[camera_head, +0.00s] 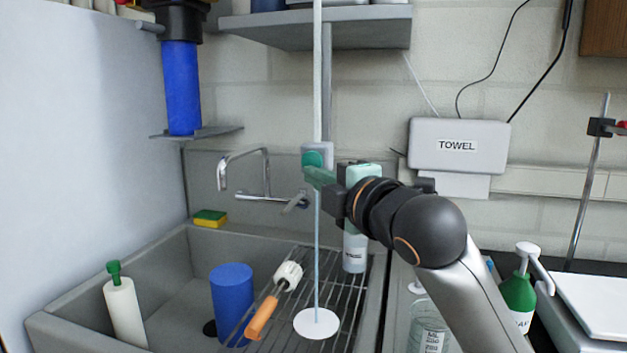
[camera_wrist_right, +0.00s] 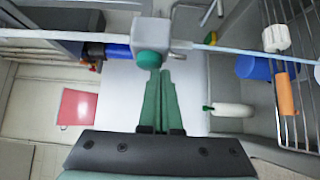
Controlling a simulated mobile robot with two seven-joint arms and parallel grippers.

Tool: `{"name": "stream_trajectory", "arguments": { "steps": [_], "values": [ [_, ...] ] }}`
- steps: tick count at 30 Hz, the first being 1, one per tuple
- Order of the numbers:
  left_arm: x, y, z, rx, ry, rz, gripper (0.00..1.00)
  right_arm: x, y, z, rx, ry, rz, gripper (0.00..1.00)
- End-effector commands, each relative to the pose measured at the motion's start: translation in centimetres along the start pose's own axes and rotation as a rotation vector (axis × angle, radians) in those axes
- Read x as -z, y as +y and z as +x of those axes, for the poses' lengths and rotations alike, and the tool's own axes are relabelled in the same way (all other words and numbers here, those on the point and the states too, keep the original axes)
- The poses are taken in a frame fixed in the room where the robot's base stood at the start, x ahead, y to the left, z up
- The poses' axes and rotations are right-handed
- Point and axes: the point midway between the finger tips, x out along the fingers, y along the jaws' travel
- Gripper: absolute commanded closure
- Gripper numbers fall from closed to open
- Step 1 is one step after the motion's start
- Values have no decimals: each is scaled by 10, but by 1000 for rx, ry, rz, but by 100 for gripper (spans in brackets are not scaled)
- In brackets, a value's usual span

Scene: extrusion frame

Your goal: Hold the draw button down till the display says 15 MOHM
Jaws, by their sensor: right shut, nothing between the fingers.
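The round green draw button (camera_head: 312,159) sits on the front of a small grey box on a thin upright white pipe. It also shows in the wrist view (camera_wrist_right: 150,60). My right gripper (camera_head: 308,176) is shut and empty, with its green fingertips at the lower edge of the button. In the wrist view the fingertips (camera_wrist_right: 158,76) overlap the button's edge; I cannot tell whether they press it. A thin pale-blue line (camera_head: 317,240), a stream or tube, runs down from the box to a white disc (camera_head: 316,323). No readable display shows. My left gripper is not in view.
A metal faucet (camera_head: 265,180) stands behind the grey sink (camera_head: 165,258). A wire rack (camera_head: 345,285) holds an orange-handled brush (camera_head: 265,312) and a bottle (camera_head: 354,255). A blue cylinder (camera_head: 231,300) stands in the sink. A towel dispenser (camera_head: 457,145) hangs at right.

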Motion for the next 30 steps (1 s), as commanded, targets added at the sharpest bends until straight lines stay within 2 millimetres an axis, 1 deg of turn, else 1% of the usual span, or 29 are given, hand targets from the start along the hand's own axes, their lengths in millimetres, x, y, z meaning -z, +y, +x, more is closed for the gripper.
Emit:
{"name": "stream_trajectory", "arguments": {
  "steps": [1,19,30],
  "values": [
    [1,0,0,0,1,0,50,-4,1,0,-1,-10,0,100],
    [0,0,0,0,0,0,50,-4,1,0,-1,-10,0,100],
    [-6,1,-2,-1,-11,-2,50,-4,1,0,-1,-10,0,100]
  ]
}}
